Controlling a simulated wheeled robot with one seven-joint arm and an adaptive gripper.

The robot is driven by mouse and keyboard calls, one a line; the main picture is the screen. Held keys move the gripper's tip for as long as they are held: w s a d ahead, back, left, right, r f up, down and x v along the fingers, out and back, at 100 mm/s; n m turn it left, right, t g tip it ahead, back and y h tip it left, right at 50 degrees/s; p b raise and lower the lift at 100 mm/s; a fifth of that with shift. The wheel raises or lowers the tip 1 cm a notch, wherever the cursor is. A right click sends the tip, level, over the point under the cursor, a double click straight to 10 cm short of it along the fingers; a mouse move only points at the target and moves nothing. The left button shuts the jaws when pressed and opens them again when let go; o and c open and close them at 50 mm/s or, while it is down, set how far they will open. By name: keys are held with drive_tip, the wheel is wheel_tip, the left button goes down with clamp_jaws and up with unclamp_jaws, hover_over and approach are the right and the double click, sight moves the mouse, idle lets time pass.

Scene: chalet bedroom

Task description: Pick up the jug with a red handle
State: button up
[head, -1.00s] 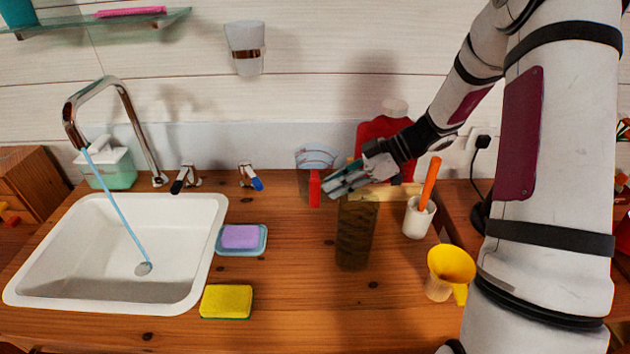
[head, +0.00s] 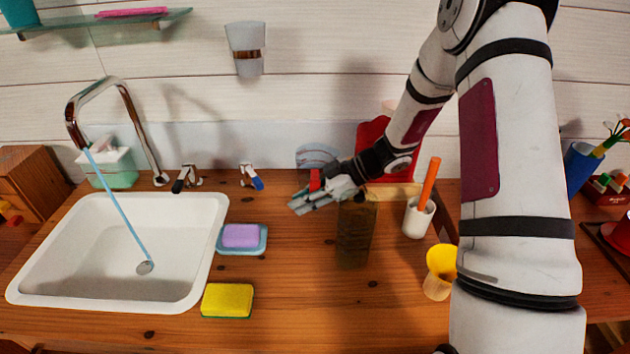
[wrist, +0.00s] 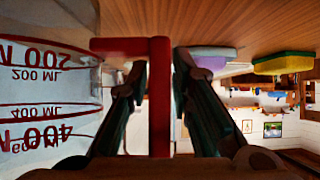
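The clear measuring jug (head: 316,152) with a red handle (head: 315,178) stands at the back of the wooden counter, partly hidden by my gripper (head: 306,201). In the wrist view, which looks upside down, the jug's clear wall (wrist: 45,90) with red and dark volume marks fills the left side. Its red handle (wrist: 160,100) runs between the two fingers of my gripper (wrist: 158,72). The fingers are apart, one on each side of the handle, with narrow gaps showing. The jug still rests on the counter.
A dark glass vase (head: 355,235) stands just right of and below my gripper. A soap dish (head: 242,250), sponge (head: 227,300) and sink (head: 215,225) lie left.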

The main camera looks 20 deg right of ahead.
drive_tip(key=shift+c, duration=0.2)
clamp_jaws()
